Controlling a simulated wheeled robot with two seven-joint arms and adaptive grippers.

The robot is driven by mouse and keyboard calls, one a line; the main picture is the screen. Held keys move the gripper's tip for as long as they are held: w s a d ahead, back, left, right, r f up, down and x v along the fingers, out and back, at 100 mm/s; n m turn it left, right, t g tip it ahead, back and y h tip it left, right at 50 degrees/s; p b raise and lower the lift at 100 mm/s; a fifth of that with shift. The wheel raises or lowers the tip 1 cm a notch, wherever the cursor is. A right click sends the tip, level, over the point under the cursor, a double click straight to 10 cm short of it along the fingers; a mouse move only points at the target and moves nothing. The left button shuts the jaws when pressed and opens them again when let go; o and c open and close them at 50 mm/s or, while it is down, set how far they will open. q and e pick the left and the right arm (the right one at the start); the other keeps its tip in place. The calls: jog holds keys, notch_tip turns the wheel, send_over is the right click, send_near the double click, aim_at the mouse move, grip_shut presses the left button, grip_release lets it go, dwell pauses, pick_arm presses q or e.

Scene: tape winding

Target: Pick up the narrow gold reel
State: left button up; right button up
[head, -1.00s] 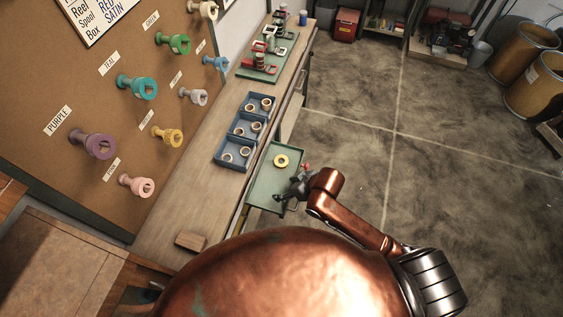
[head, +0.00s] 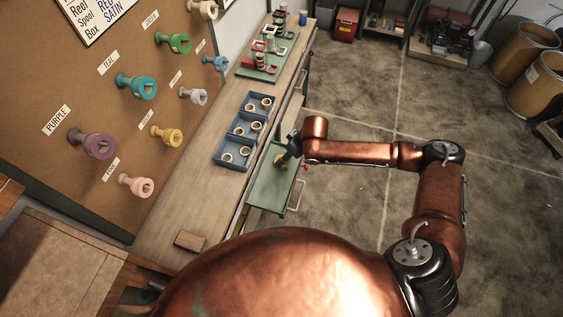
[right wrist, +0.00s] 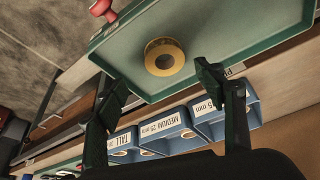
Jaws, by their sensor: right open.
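The narrow gold reel (right wrist: 165,57) is a yellow ring lying flat on a green tray (right wrist: 225,45) in the right wrist view. In the head view the reel (head: 281,162) is partly hidden by my right gripper (head: 288,158), which is over the green tray (head: 270,191). In the right wrist view my right gripper (right wrist: 161,80) is open and empty. Its two fingers are apart, and the reel appears between and beyond their tips, with no visible contact. My left gripper is not in view.
Blue bins (head: 233,152) holding several pale reels stand on the wooden bench (head: 190,210) beside the tray. A red knob (right wrist: 102,9) is at the tray's edge. Coloured spools hang on the pegboard (head: 60,85) at left.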

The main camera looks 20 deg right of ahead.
jog(key=x, duration=0.5)
jog(key=shift+s+a+f, duration=0.2)
jog(key=shift+s+a, duration=0.1)
jog(key=c, duration=1.1)
jog(key=shift+o, duration=0.2)
jog(key=shift+r, duration=0.1)
jog(key=shift+r, duration=0.5)
notch_tip(320, 180, up, 3)
jog(key=shift+s+d+f, duration=0.1)
jog(key=shift+f, duration=0.15)
jog(key=s+d+r+p, duration=0.1)
jog(key=s+d+r, duration=0.1)
jog(key=s+r, duration=0.7)
jog(key=s, duration=0.4)
jog(key=shift+s+d+r, duration=0.2)
jog(key=shift+s, duration=0.1)
